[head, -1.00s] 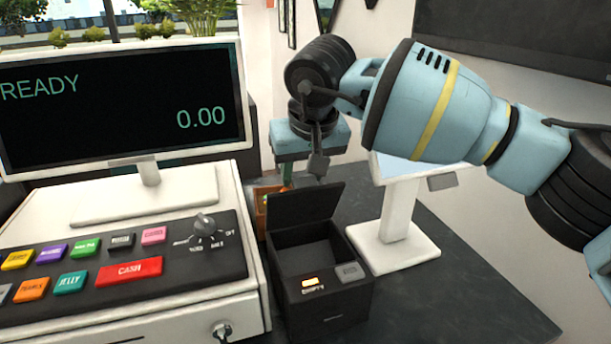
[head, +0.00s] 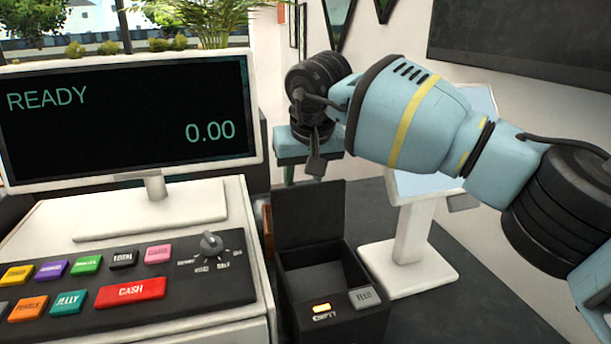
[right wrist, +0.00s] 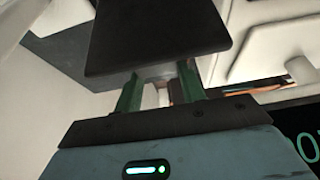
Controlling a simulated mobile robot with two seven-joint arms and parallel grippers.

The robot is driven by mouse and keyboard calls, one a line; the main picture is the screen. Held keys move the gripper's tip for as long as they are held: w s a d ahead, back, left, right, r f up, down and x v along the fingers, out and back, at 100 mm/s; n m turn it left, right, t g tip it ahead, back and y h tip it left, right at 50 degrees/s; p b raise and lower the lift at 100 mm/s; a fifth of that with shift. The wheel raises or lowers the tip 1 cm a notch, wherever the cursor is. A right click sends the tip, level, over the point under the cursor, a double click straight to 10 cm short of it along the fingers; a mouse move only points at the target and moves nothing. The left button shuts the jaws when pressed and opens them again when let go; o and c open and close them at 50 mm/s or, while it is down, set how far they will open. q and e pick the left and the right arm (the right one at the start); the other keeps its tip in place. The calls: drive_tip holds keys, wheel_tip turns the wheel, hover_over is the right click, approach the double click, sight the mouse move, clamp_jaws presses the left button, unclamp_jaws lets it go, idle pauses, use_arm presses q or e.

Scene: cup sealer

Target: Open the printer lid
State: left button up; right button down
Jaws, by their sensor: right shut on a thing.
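The printer (head: 340,322) is a small black box with an amber EMPTY light and a grey FEED button. Its black lid (head: 309,217) stands up at the back, and the box is open with a dark interior. My right gripper (head: 289,178) is just behind the lid's top edge, fingers pointing down. In the right wrist view, a dark slab, apparently the lid (right wrist: 155,38), covers the tips of the green fingers (right wrist: 160,90). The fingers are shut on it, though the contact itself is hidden. My left gripper is out of view.
A cash register (head: 130,285) with a READY screen (head: 125,115) stands close on the left. A white-based tablet stand (head: 415,268) is just right of the printer. A wall is behind; dark counter (head: 465,315) is clear at front right.

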drive_tip(key=shift+f, duration=0.6)
drive_tip(key=c, duration=1.2)
unclamp_jaws()
drive_tip(key=o, duration=0.4)
drive_tip(key=shift+w+a, duration=0.15)
drive_tip(key=shift+w, duration=0.25)
drive_tip(key=shift+c, duration=0.2)
drive_tip(key=shift+v, duration=4.1)
